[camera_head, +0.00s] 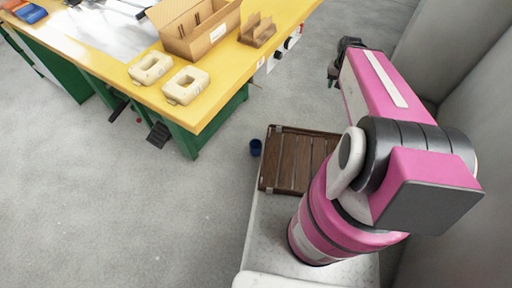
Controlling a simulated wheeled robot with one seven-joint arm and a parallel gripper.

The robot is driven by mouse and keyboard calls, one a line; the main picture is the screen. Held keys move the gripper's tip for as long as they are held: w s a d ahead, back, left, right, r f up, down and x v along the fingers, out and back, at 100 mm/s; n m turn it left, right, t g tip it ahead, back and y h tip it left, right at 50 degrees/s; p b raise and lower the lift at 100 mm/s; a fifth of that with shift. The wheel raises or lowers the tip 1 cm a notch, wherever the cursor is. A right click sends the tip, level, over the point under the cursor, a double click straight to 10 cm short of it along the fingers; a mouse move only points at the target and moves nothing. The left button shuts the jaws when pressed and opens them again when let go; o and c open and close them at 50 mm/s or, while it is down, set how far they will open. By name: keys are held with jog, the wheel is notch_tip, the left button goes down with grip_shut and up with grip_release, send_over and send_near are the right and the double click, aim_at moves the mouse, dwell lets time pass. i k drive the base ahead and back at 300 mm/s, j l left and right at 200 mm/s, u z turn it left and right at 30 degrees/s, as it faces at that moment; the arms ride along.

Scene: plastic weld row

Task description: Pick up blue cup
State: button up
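A small dark blue cup (256,147) stands to the left of a brown slatted wooden crate (291,172), close beside its left edge. It appears to be on the floor, but I cannot tell for sure what it rests on. My pink and black arm rises at the right of the picture. My gripper (335,72) is dark, at the arm's far end, above and to the right of the cup and well apart from it. Its fingers are too small and partly hidden by the arm, so whether they are open is unclear.
A yellow-topped workbench (208,113) with green legs fills the upper left. On it are a cardboard box (195,30), cream moulded parts (186,86) and a small brown holder (257,30). Grey walls (470,90) close off the right. The grey floor (110,210) at lower left is clear.

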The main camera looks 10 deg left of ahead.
aim_at(255, 145)
jog(key=k+j+u, duration=0.1)
jog(key=k+j, duration=0.25)
jog(key=k+j+u, duration=0.1)
jog(key=k+j, duration=0.2)
jog(key=j, duration=0.15)
jog(key=k+j+u, duration=0.1)
jog(key=k+j, duration=0.2)
jog(key=k+j+u, duration=0.1)
jog(key=k+j, duration=0.2)
jog(key=j, duration=0.75)
jog(key=i, duration=0.05)
